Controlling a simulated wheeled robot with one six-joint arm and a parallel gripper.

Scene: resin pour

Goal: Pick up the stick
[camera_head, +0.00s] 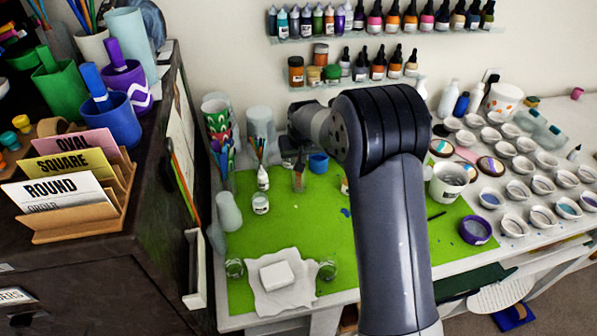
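My arm rises through the middle of the view and bends left at the top. My gripper (293,163) hangs at its end, small and dark, over the back of the green mat (300,222). Its fingers are too small and shaded to read. Just below it is a small clear cup (298,183) with something thin and reddish standing in it, perhaps a stick; I cannot tell if the gripper touches it. A thin dark stick-like thing (437,216) lies on the mat right of my arm. My arm hides part of the mat.
A blue cup (318,163), a white bottle (263,178) and a jar (260,203) stand nearby. A white tub (447,182) and purple tape roll (475,230) are right of my arm. A white block (277,275) lies on a cloth in front. The mat's left middle is clear.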

